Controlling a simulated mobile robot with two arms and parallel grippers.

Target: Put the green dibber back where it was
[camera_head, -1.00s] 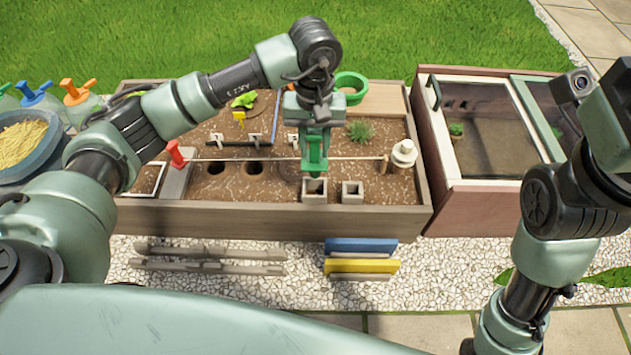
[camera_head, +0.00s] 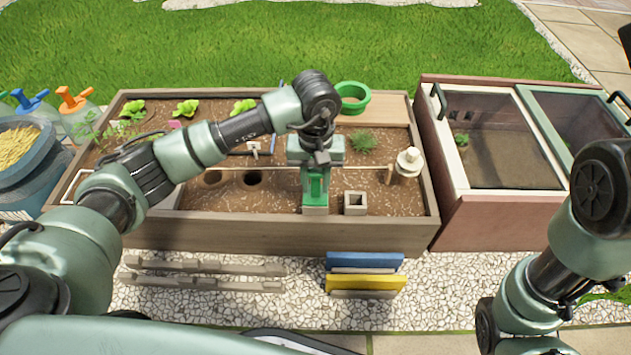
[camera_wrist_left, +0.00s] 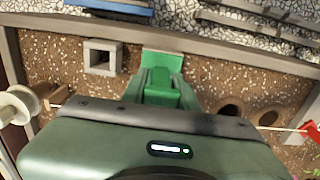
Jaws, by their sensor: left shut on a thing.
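My left gripper (camera_head: 316,188) is shut on the green dibber (camera_head: 315,182), above the front middle of the wooden planting bed. The dibber is upright, and its lower end is at the left square grey block (camera_head: 315,211). The gripper and dibber hide the block's opening, so I cannot tell how deep the tip sits. In the left wrist view the green dibber (camera_wrist_left: 162,62) covers that block. The right square block (camera_head: 355,203) is empty, and it also shows in the left wrist view (camera_wrist_left: 102,57). My right gripper is out of view.
Two dark holes (camera_head: 252,178) lie in the soil left of the gripper. A string runs behind it to a wooden peg beside a pale stacked knob (camera_head: 408,161). A green ring (camera_head: 352,98) and a grass tuft (camera_head: 364,141) are farther back. A glass-topped frame (camera_head: 510,135) stands right.

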